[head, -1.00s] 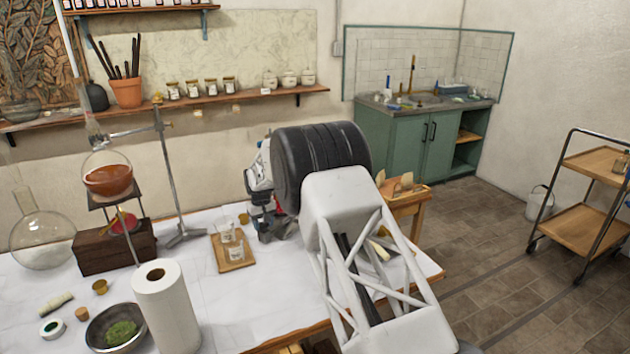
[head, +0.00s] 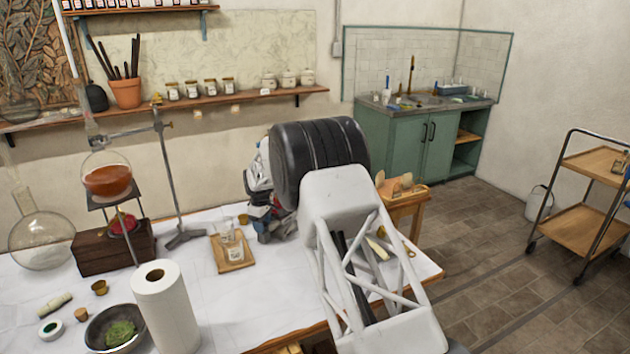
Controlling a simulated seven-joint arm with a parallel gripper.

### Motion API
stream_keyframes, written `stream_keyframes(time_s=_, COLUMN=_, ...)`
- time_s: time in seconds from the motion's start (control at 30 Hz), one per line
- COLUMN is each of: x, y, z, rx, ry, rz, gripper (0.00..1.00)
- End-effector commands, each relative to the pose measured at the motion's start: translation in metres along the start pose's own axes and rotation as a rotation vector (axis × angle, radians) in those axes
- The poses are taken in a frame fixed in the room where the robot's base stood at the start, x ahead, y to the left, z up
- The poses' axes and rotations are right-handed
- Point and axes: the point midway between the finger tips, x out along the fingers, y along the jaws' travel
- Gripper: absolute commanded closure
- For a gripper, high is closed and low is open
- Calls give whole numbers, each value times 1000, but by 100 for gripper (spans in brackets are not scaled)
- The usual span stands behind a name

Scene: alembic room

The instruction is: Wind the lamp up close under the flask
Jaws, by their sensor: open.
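The round flask (head: 107,181) holds orange-brown liquid and sits on a dark plate of a metal stand at the left. Below it, a small red thing (head: 122,224), which seems to be the lamp, rests on a dark wooden box (head: 100,255). A gap shows between it and the plate. A stand rod partly covers it, and I cannot make out a winding knob. My gripper (head: 272,236) is open, well to the right of the box and beyond the tray. My own arm partly hides it, and I see nothing in it.
A wooden tray with small glasses (head: 222,265) lies between my gripper and the box. A tall rod stand (head: 178,200) rises right of the flask. A paper roll (head: 166,305), a bowl of green stuff (head: 115,325) and a large clear flask (head: 42,240) stand around the box.

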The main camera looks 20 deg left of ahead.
Motion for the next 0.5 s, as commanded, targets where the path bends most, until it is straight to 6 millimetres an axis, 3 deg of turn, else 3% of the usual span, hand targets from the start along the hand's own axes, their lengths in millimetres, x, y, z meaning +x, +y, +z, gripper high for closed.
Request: stream_keyframes(time_s=0.5, x=-1, y=1, z=0, rx=-342, ry=1, rz=2, gripper=46)
